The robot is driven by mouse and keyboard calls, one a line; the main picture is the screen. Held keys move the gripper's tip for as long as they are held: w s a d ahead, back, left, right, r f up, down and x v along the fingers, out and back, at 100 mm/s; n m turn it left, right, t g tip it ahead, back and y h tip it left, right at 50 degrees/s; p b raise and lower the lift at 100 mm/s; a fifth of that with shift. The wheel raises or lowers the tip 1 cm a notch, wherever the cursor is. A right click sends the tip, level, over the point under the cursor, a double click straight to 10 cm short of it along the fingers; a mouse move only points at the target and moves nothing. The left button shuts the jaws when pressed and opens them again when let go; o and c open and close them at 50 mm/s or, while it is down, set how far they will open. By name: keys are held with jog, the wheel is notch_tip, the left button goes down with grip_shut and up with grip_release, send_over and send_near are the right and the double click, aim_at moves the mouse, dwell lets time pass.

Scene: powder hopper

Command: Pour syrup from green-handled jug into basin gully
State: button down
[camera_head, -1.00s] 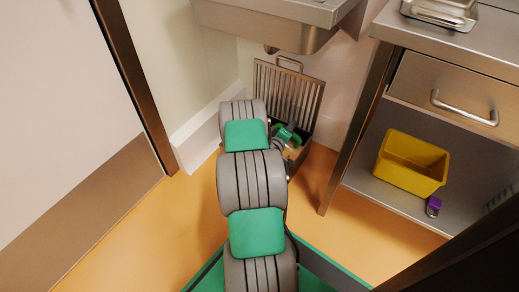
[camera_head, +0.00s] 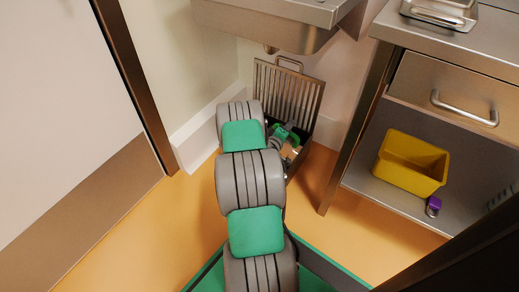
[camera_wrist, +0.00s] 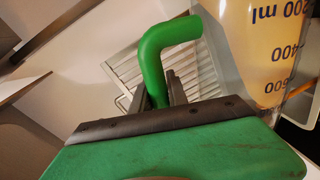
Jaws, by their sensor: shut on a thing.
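The clear jug (camera_wrist: 268,50) has blue volume marks and amber syrup inside; its bent green handle (camera_wrist: 166,50) rises between my fingers. My gripper (camera_wrist: 164,95) is shut on that handle in the wrist view. In the head view, the green handle (camera_head: 291,131) and part of the pale jug (camera_head: 291,152) show just right of my arm, over or in the gully opening. My arm hides much of the jug. The gully (camera_head: 307,133) is a dark floor box, with its slotted grate (camera_head: 288,88) standing up at the back wall. I cannot tell whether syrup is flowing.
A steel basin (camera_head: 262,30) hangs above the gully. A steel bench with a drawer (camera_head: 445,90) stands to the right. A yellow bin (camera_head: 411,163) and a small purple-topped item (camera_head: 433,206) sit on its lower shelf. The orange floor (camera_head: 130,235) left of my arm is clear.

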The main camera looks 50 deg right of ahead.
jog(key=shift+w+f+n, duration=0.25)
jog(key=shift+w, duration=0.3)
jog(key=shift+w+f+n, duration=0.25)
jog(key=shift+w, duration=0.3)
dwell(1.5)
jog(key=shift+w+a+f+n+g, duration=0.15)
jog(key=shift+w+n+g, duration=0.25)
jog(key=shift+w+n, duration=0.45)
dwell(2.1)
